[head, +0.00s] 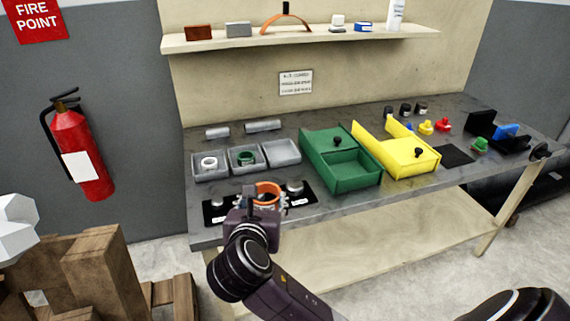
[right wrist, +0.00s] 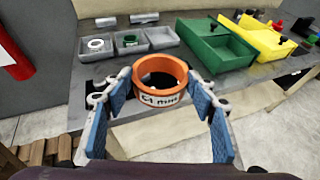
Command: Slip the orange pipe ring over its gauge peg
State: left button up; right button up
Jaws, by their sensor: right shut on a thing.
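The orange pipe ring (head: 266,188) is held by my right gripper (head: 260,204), above the front left of the workbench. In the right wrist view the ring (right wrist: 160,96) sits upright between the blue-padded fingers, its hole facing up and a white size label facing me. Below it lies a black plate (head: 304,208) with grey pegs; a left peg (head: 217,203) and a right peg (head: 295,188) show. The ring and gripper hide the plate's middle, so I cannot tell whether a peg is under the ring or the exact height gap. My left gripper is out of view.
Grey trays (head: 209,176) behind the plate hold a white ring (head: 209,163) and a green ring (head: 246,157); the rightmost is empty. A green bin (head: 353,182) and a yellow bin (head: 412,168) stand to the right. A shelf (head: 300,37) hangs above the bench.

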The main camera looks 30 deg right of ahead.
jog(key=w+d+m+g+p, duration=0.1)
jog(key=w+d, duration=0.6)
jog(key=w, duration=0.1)
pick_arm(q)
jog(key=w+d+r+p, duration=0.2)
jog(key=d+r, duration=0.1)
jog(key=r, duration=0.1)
pick_arm(e)
jog(key=m+h+b, duration=0.1)
send_over(293, 189)
notch_tip(293, 189, down, 6)
jog(key=shift+f, duration=0.1)
jog(key=shift+a+f+b, duration=0.1)
jog(key=shift+f+b, duration=0.5)
jog(key=shift+b, duration=0.35)
jog(key=shift+f+b, duration=0.9)
jog(key=shift+b, duration=0.3)
notch_tip(293, 189, down, 2)
jog(key=b, duration=0.2)
jog(key=shift+b, duration=0.4)
jog(key=shift+f+b, duration=0.7)
jog(key=shift+b, duration=0.5)
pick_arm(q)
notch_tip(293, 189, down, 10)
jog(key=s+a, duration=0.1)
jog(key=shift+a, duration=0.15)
pick_arm(e)
jog(key=shift+f, duration=0.75)
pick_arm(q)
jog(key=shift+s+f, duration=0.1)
